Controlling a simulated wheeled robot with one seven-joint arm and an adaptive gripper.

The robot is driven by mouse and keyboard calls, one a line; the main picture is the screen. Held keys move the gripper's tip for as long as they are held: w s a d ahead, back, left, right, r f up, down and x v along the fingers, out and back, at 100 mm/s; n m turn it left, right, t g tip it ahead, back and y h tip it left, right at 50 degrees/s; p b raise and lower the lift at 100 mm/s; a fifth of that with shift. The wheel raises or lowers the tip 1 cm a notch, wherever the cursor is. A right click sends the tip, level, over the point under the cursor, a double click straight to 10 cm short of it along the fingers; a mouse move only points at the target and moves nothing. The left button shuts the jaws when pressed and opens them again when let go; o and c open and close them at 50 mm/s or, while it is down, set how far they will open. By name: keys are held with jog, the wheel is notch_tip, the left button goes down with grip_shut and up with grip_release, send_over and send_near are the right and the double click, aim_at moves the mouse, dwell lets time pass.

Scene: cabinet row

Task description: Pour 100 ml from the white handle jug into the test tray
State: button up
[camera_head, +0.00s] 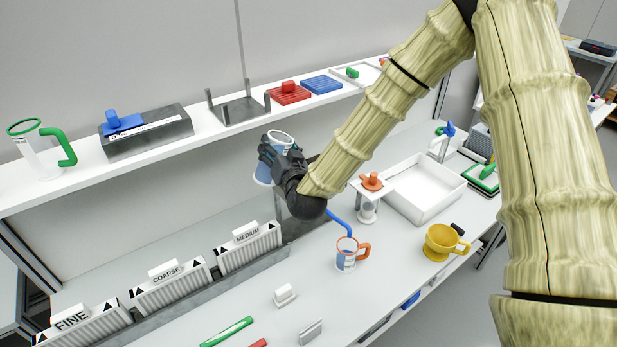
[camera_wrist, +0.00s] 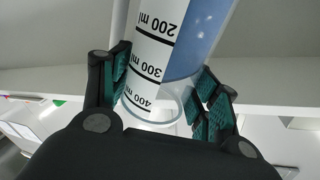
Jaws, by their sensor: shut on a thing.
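My gripper (camera_head: 280,160) is shut on a clear measuring jug (camera_head: 264,176) with a white scale and blue liquid. It holds the jug above the counter, just in front of the shelf, and the jug leans somewhat. In the wrist view the fingers (camera_wrist: 165,92) sit on both sides of the jug (camera_wrist: 150,55), near its open rim. Marks 200, 300 and 400 ml show there, and blue liquid fills the right side. A pale strip beside the jug may be its handle. A white, open, shallow tray (camera_head: 459,192) stands on the counter to the right and looks empty.
An orange-handled jug (camera_head: 347,262) holding a blue stick and a yellow cup (camera_head: 440,240) stand on the counter. Labelled racks (camera_head: 170,291) line the left. The shelf (camera_head: 200,147) carries a green-handled jug (camera_head: 40,155).

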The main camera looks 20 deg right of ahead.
jog(key=shift+a+f+n, duration=0.2)
jog(key=shift+a+n, duration=0.25)
jog(key=shift+n, duration=0.05)
jog(key=shift+s+a+r+n+b, duration=0.1)
jog(key=shift+a+n+b, duration=0.4)
jog(key=shift+n, duration=0.4)
jog(key=shift+s+a+n+b, duration=0.1)
jog(key=shift+a+n+b, duration=0.15)
jog(key=shift+a+n, duration=0.55)
jog(key=shift+d, duration=0.1)
